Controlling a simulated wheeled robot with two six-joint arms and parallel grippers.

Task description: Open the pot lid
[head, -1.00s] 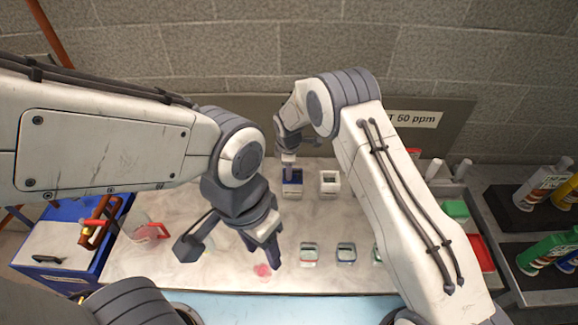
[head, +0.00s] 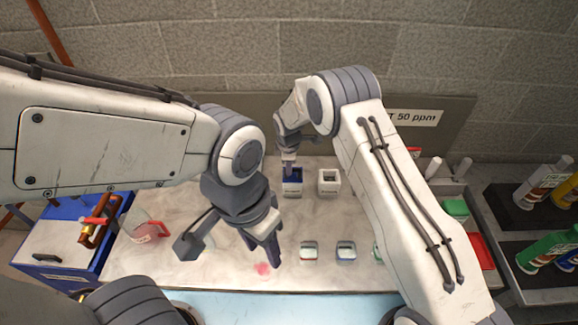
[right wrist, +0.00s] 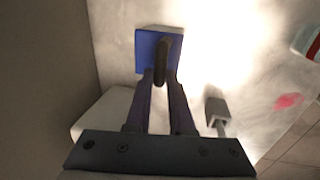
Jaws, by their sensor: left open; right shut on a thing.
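A small blue-topped box (head: 293,187) stands towards the back of the pale worktop. Its square blue top shows in the right wrist view (right wrist: 174,42), with a dark upright handle (right wrist: 161,62) on it. My right gripper (head: 289,168) comes down over it, shut on that handle, with one finger on each side in the right wrist view (right wrist: 161,80). I cannot tell whether the blue top is seated or raised. My left gripper (head: 263,252) is open and empty, pointing down in front of the box, near a pink spot. No other pot with a lid is clear.
A white open-topped box (head: 329,183) stands just right of the blue one. Several small containers (head: 346,251) sit at the front. A clear jug (head: 148,229) and a blue unit (head: 62,248) are at left; bottles (head: 545,183) stand at right. A wall closes the back.

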